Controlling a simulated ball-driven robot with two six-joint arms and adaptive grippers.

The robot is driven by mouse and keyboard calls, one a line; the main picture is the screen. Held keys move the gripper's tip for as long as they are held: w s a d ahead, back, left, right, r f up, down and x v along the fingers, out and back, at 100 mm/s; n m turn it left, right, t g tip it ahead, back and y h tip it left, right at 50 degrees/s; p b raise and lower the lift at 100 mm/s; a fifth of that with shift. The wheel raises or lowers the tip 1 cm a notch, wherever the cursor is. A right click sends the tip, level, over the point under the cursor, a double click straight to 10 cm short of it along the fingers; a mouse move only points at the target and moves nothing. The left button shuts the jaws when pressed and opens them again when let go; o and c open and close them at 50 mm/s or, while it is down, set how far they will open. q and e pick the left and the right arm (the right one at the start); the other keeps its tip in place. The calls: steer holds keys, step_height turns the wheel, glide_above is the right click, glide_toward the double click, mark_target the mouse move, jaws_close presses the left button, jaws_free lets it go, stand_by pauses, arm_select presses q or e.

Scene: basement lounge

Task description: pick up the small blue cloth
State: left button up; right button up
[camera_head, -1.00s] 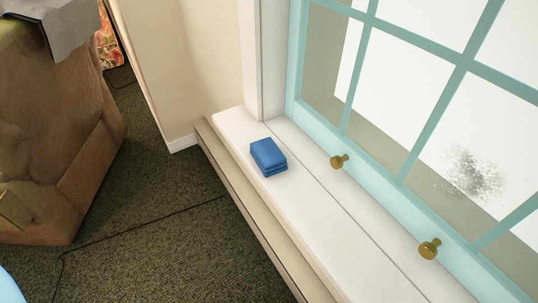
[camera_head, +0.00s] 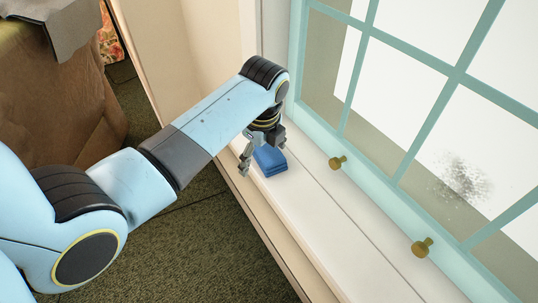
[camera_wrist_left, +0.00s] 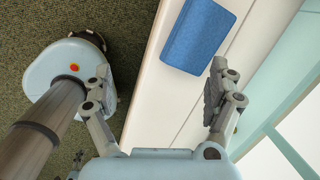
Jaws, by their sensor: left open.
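The small blue cloth (camera_head: 270,160) is folded and lies on the white window sill (camera_head: 295,215). My left gripper (camera_head: 258,160) is over the sill at the cloth, and it hides part of the cloth in the head view. In the left wrist view the cloth (camera_wrist_left: 199,36) lies at the top, beyond the fingertips. The left gripper (camera_wrist_left: 158,82) is open, with nothing between its fingers. I cannot tell its height above the sill.
A teal-framed window (camera_head: 400,170) runs along the sill's right side, with brass knobs (camera_head: 338,162) near the cloth. A brown paper-like covered object (camera_head: 60,100) stands at the upper left. Bare sill lies in front of the cloth.

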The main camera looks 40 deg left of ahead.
mark_target(269, 153)
arm_select(q)
steer(key=w+r+m, duration=0.3)
steer(key=w+m, duration=0.1)
steer(key=shift+d+r, duration=0.15)
steer(key=shift+r, duration=0.2)
steer(key=shift+w+f+m, duration=0.15)
steer(key=shift+f+m, duration=0.05)
steer(key=shift+m, duration=0.1)
steer(key=f, duration=0.1)
steer(key=f+b, duration=0.1)
steer(key=f, duration=0.2)
steer(key=shift+w+a+f, duration=0.25)
steer(key=shift+a+f, duration=0.1)
steer(key=f, duration=0.1)
steer(key=a+f+b, duration=0.1)
steer(key=f, duration=0.1)
steer(key=w+f+b, duration=0.1)
steer(key=f, duration=0.1)
steer(key=shift+a+f, duration=0.1)
steer(key=shift+a, duration=0.15)
